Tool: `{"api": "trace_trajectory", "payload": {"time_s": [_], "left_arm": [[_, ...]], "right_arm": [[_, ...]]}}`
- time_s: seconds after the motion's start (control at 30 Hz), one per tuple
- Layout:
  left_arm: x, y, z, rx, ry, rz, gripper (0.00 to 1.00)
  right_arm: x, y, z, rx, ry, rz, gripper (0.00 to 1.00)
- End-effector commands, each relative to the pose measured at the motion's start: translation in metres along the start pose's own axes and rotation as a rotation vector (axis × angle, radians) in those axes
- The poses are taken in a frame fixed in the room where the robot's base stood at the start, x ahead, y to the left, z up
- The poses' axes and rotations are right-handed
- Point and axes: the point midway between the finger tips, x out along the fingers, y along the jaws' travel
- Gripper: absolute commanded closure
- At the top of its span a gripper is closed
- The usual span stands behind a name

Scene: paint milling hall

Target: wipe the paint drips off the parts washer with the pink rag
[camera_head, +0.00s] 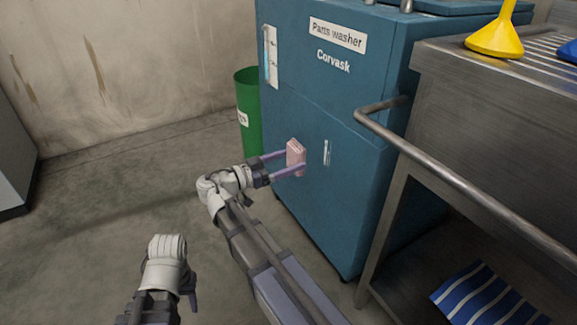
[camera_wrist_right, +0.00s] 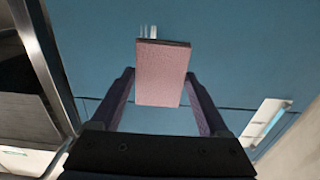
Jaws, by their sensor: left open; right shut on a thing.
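The blue parts washer (camera_head: 290,100) stands at the centre, with a sign on its upper front. Pale upright streaks (camera_head: 327,152), which look like paint drips, mark its lower front; they also show in the right wrist view (camera_wrist_right: 148,32). My right gripper (camera_head: 292,162) is shut on the pink rag (camera_head: 296,152), a folded block, just left of the streaks. The rag is close to the washer front; I cannot tell if it touches. It also shows between the fingers in the right wrist view (camera_wrist_right: 162,72). My left gripper (camera_head: 191,297) is empty and low, away from the washer.
A green bin (camera_head: 247,115) stands left of the washer. A steel bench (camera_head: 470,130) with a rail (camera_head: 460,190) is close on the right. It bears a yellow funnel (camera_head: 495,38); a blue striped cloth (camera_head: 475,295) lies below. Floor at left is clear.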

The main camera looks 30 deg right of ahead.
Motion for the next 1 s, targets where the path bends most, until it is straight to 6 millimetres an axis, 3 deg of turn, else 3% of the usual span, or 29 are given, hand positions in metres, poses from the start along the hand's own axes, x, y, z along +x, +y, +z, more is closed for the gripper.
{"api": "trace_trajectory", "payload": {"time_s": [0.6, 1.0], "left_arm": [[0.0, 0.0, 0.0, 0.0, 0.0, 0.0, 0.53], [0.0, 0.0, 0.0, 0.0, 0.0, 0.0, 0.53]], "right_arm": [[0.05, 0.0, 0.0, 0.0, -0.002, 0.001, 0.66], [0.06, 0.0, 0.0, 0.0, -0.002, 0.0, 0.66]]}}
